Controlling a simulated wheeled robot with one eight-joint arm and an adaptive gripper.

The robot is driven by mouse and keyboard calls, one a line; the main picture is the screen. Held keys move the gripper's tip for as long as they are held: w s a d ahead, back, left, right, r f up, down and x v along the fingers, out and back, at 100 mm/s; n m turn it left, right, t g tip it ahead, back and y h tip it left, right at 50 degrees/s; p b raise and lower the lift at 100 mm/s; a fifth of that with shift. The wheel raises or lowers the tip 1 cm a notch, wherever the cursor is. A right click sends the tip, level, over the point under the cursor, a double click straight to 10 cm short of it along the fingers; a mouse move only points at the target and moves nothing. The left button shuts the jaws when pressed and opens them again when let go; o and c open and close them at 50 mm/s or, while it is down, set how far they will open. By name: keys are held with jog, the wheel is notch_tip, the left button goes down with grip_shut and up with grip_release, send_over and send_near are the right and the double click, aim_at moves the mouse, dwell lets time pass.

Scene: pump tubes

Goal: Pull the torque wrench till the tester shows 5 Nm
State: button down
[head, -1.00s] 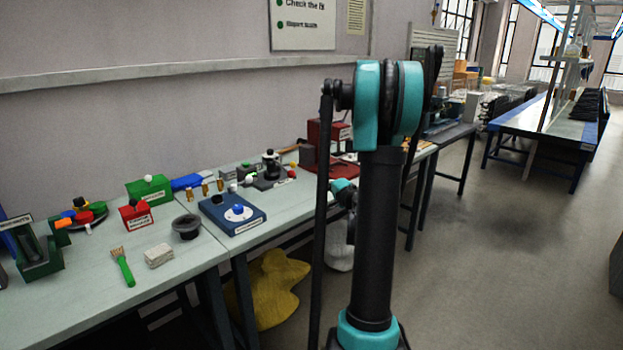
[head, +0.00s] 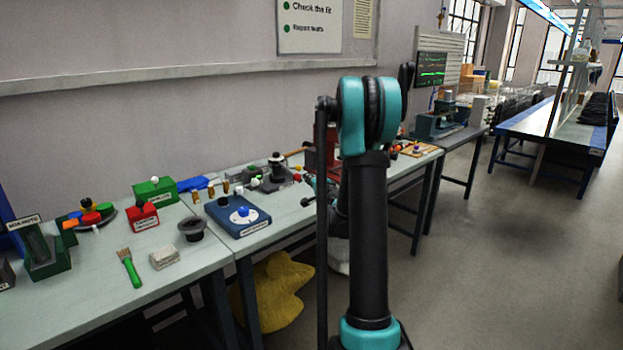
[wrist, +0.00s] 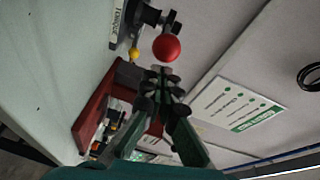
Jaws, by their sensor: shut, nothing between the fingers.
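In the wrist view, a dark device with a white label (wrist: 119,24) starting "Torque" stands at the top, apparently the tester. A red ball (wrist: 166,47) on a dark fitting is beside it, perhaps the wrench's handle end; a small yellow ball (wrist: 134,54) is nearby. My gripper (wrist: 161,74) is shut and empty, its tips just below the red ball in the picture; contact cannot be told. In the head view, a grey unit with a black post (head: 276,172) stands on the bench, probably the same device. My arm partly hides that area. No torque reading is legible.
A red frame (wrist: 92,112) stands close to my gripper in the wrist view. On the bench are a blue box with a white dial (head: 238,214), a black cup (head: 192,229), a green brush (head: 130,268) and a red box (head: 144,216). The aisle floor is clear at right.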

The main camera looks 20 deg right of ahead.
jog(key=shift+a, duration=0.1)
jog(key=s+a, duration=0.1)
jog(key=a, duration=0.5)
jog(key=shift+s, duration=0.15)
jog(key=shift+a, duration=0.15)
